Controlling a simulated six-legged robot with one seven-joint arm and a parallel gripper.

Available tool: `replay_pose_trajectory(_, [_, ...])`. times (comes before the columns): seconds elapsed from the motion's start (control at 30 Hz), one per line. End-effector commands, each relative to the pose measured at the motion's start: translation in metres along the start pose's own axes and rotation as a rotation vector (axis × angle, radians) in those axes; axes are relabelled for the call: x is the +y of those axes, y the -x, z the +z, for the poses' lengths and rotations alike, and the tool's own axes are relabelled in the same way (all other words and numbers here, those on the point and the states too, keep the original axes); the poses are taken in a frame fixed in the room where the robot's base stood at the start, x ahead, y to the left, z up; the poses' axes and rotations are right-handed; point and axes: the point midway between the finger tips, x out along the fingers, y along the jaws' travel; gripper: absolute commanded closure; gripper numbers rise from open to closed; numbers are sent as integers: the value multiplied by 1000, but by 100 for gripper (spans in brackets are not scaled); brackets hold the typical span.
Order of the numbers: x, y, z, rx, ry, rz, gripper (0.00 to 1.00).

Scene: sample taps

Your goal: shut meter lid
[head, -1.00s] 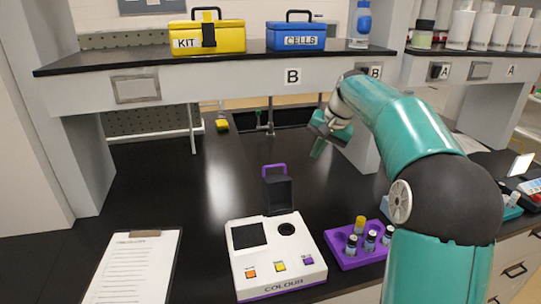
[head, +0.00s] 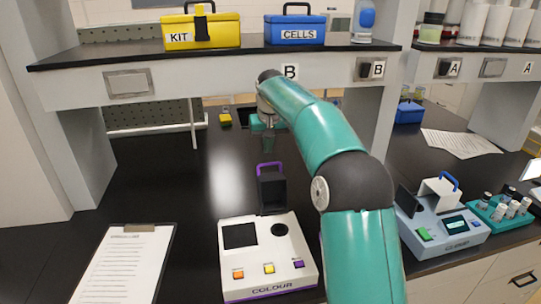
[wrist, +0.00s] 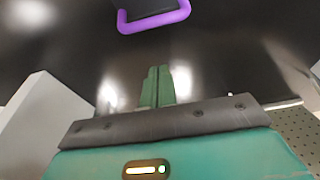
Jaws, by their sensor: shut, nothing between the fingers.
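The white COLOUR meter (head: 250,262) stands on the black bench in the head view, with a dark screen, a round well (head: 279,230) and coloured buttons. Its black lid (head: 272,194) is open, standing upright at the meter's back edge, with a purple handle (head: 269,166) on top. My gripper (head: 268,147) is behind and above the lid, fingers pointing down, apart from it. In the wrist view my gripper (wrist: 157,72) is shut and empty, and the purple handle (wrist: 154,21) shows at the top edge.
A clipboard (head: 122,266) lies to the meter's left. A second meter with a blue handle (head: 447,226) and a teal tube rack (head: 497,217) are at right. A shelf (head: 222,80) with two boxes spans above. The bench left of the lid is clear.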

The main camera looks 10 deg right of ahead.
Motion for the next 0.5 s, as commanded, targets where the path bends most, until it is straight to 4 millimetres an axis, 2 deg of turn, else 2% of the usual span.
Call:
replay_pose_trajectory(0.1, [-1, -26, 0, -3, 2, -2, 100])
replay_pose_trajectory(0.2, [0, -17, 11, 2, 1, -1, 100])
replay_pose_trajectory(0.5, [1, -10, 34, 0, 2, -2, 100])
